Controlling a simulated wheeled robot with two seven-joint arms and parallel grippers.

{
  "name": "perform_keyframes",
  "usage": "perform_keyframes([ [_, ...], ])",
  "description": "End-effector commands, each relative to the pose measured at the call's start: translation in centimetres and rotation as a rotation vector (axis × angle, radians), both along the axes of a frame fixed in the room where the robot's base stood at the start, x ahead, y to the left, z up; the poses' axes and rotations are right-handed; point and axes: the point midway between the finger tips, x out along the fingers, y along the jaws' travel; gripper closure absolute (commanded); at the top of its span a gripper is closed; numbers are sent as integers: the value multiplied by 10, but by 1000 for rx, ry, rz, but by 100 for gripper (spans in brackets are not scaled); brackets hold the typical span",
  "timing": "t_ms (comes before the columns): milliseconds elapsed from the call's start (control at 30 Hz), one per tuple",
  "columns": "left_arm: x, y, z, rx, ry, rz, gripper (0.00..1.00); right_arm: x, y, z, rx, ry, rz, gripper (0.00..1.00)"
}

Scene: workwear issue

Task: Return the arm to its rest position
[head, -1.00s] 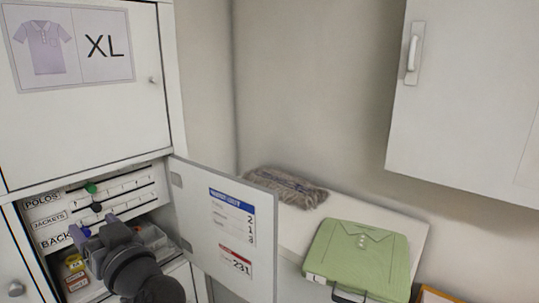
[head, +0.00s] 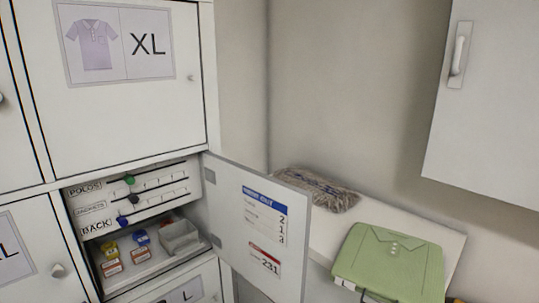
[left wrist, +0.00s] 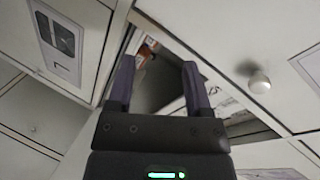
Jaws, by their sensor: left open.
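My left gripper (left wrist: 157,68) shows in the left wrist view. Its two dark fingers are apart with nothing between them, in front of white locker fronts and a dark gap. It is not in the head view. My right gripper is in neither view. In the head view an open locker compartment holds a panel (head: 165,193) of labelled slider rows.
The open locker door (head: 226,205) juts out right of the compartment. Below the sliders lie small red and yellow boxes (head: 112,262) and a grey tray (head: 178,240). A white ledge (head: 400,225) holds a folded green shirt (head: 390,265) and a grey mop-like bundle (head: 318,187).

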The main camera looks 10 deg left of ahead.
Motion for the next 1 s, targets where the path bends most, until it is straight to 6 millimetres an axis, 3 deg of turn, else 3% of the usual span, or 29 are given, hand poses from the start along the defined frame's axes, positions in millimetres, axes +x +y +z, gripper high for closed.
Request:
perform_keyframes([
  [33,-24,6,-41,-43,116,1,35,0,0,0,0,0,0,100],
  [100,-66,13,-96,-119,273,5,35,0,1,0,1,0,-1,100],
  [167,-108,19,-137,-183,395,17,35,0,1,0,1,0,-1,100],
  [200,-140,22,-160,-227,470,29,35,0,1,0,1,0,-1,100],
  [267,-190,27,-190,-290,572,58,35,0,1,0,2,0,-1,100],
  [300,-226,31,-205,-328,633,83,35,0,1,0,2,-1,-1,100],
  [433,-347,44,-231,-427,792,190,35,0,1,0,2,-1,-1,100],
  [500,-349,-19,-261,-549,785,171,35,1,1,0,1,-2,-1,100],
  [600,-357,-92,-287,-684,787,159,35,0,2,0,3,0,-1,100],
  [700,-361,-158,-301,-801,788,149,35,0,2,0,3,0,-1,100],
  [867,-363,-254,-309,-970,786,132,35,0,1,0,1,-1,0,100],
  [900,-363,-253,-334,-967,789,134,35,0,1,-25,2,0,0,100],
  [1000,-365,-248,-381,-959,794,135,35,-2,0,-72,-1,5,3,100],
])
